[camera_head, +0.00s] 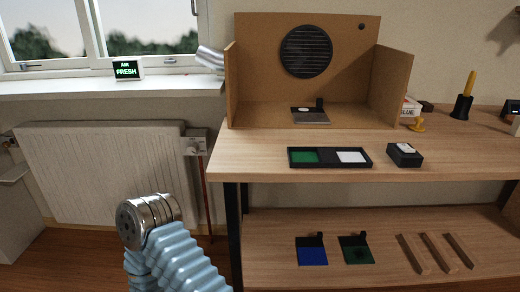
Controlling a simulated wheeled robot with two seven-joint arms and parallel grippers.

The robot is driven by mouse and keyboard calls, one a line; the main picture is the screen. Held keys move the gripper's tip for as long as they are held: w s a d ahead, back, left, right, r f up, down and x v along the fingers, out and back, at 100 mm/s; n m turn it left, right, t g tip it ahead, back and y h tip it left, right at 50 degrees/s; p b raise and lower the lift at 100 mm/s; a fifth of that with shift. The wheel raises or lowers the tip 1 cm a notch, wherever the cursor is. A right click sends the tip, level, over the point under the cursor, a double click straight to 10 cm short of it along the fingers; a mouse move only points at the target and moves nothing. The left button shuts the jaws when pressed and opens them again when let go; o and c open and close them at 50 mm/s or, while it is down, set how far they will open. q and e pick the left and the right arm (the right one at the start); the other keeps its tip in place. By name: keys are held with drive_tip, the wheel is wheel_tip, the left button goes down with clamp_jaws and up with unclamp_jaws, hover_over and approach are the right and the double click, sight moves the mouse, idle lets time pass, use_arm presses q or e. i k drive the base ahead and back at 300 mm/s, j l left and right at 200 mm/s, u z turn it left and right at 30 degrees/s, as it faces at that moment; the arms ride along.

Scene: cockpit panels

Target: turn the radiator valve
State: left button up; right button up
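The white ribbed radiator (105,172) is on the wall under the window sill at the left. A pale valve fitting (196,143) sits at its upper right corner, with a small dark detail on its face. A reddish pipe (206,200) runs down below it. The turning position of the valve is too small to read. A bent part of my arm, with a silver joint and pale blue ribbed sleeves, shows at the bottom left, in front of and below the radiator. Neither gripper shows in the view.
A wooden workbench (250,158) with a lower shelf (280,272) stands right of the radiator. An open cardboard-coloured box (255,60) stands on it, behind a black tray (330,164). A small "AIR FRESH" display (127,68) stands on the window sill (60,86).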

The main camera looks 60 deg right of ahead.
sight(193, 148)
drive_tip(key=z, duration=1.8)
drive_tip(key=i+j+z, duration=0.1)
drive_tip(key=z, duration=0.25)
drive_tip(key=j+z, duration=0.35)
drive_tip(key=i+j+z, duration=0.15)
drive_tip(key=z, duration=0.2)
